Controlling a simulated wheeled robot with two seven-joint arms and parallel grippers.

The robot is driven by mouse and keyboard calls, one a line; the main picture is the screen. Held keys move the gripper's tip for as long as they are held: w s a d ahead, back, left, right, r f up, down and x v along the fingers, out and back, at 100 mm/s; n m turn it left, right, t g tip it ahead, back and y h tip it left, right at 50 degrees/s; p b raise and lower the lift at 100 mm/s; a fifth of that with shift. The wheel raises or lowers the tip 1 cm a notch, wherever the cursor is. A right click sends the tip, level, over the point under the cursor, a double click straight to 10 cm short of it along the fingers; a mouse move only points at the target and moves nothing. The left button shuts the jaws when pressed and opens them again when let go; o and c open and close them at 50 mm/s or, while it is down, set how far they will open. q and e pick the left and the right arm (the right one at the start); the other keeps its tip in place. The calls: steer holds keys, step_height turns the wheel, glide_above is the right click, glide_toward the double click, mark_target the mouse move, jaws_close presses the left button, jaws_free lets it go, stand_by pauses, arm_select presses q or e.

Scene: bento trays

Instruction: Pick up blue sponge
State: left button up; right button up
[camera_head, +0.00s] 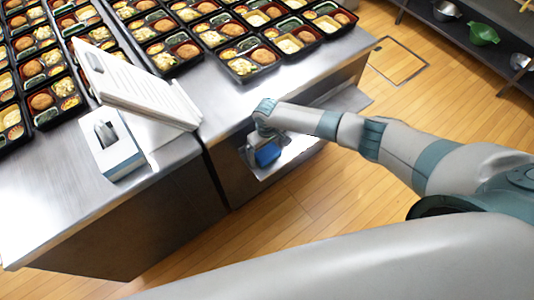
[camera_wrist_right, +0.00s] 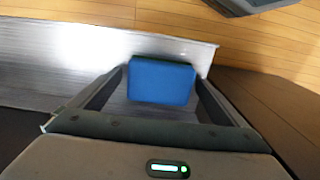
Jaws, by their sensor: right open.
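The blue sponge (camera_head: 267,155) lies on a low metal shelf at the side of the counter. In the right wrist view the sponge (camera_wrist_right: 161,82) sits between the fingers of my right gripper (camera_wrist_right: 162,74), with a dark top edge showing. The fingers are open, one on each side of it. A narrow gap shows at its left; at its right the finger is close, and I cannot tell if it touches. In the head view my right gripper (camera_head: 256,141) reaches down right at the sponge and partly covers it. My left gripper is not in view.
The metal counter (camera_head: 228,103) stands above and beside the shelf (camera_head: 295,152). Several filled bento trays (camera_head: 250,64) cover its far part. A white tilted device (camera_head: 135,88) stands near its front edge. Wooden floor is open at right, with a dark rack (camera_head: 458,45) beyond.

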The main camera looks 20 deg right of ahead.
mark_target(267, 152)
steer(key=shift+c, duration=0.3)
steer(key=c, duration=1.1)
steer(key=shift+o, duration=0.2)
steer(key=shift+r, duration=0.1)
steer(key=shift+r, duration=0.75)
step_height(267, 152, up, 2)
steer(key=shift+r+b, duration=0.15)
steer(key=shift+b, duration=0.4)
steer(key=s+d+r+b, duration=0.2)
steer(key=s+d+r, duration=0.5)
steer(key=s+d, duration=0.1)
steer(key=shift+s, duration=0.3)
steer(key=shift+o, duration=0.6)
steer(key=shift+a, duration=0.1)
